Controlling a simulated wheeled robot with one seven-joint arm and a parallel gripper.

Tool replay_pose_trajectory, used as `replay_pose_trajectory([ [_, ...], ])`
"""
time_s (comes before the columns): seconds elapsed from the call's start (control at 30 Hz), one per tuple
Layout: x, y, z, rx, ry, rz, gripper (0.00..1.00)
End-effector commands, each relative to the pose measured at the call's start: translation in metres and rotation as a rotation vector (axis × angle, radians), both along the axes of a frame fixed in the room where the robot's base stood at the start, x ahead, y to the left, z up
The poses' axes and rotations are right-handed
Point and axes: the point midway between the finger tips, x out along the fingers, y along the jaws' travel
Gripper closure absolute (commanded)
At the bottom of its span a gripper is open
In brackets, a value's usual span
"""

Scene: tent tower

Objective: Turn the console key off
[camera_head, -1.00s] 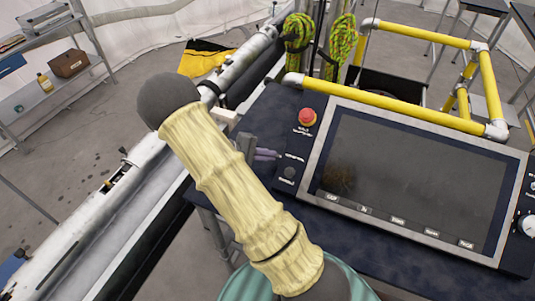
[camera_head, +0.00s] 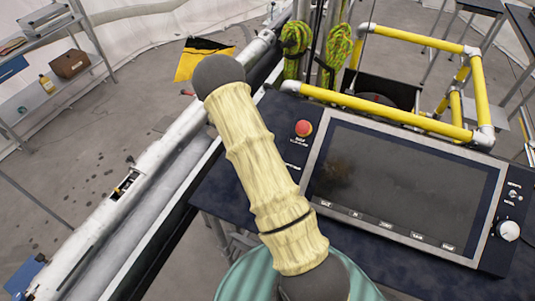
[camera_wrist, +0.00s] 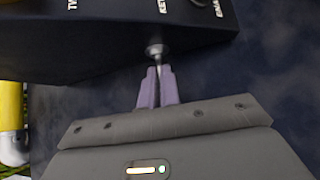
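The console (camera_head: 468,262) is a dark box with a large screen on the table at the right of the head view. In the wrist view, the silver key switch (camera_wrist: 155,51) is on the dark console face (camera_wrist: 100,40), by a partly visible "KEY" label. My gripper (camera_wrist: 159,72) has two purple fingers, close together with a narrow gap, their tips at the key's outer end. I cannot tell whether they are clamped on it.
A red stop button (camera_head: 304,128) is on the console's left panel and a white knob (camera_head: 508,230) on its right. Yellow rails (camera_head: 390,108) run behind the console. Green rope coils (camera_head: 296,40) hang at the back. A long white tube (camera_head: 120,195) lies at the left.

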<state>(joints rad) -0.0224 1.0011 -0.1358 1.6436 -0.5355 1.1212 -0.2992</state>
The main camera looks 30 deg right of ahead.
Motion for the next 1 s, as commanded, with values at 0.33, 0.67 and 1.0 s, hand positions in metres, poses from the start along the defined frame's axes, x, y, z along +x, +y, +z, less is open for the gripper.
replay_pose_trajectory([
  [0.33, 0.0053, -0.0062, 0.0012, 0.119, 0.075, -0.005, 1.0],
  [0.67, 0.0047, -0.0047, 0.0001, 0.128, 0.088, -0.003, 1.0],
  [1.0, 0.004, -0.0036, -0.0002, 0.126, 0.091, -0.001, 0.74],
])
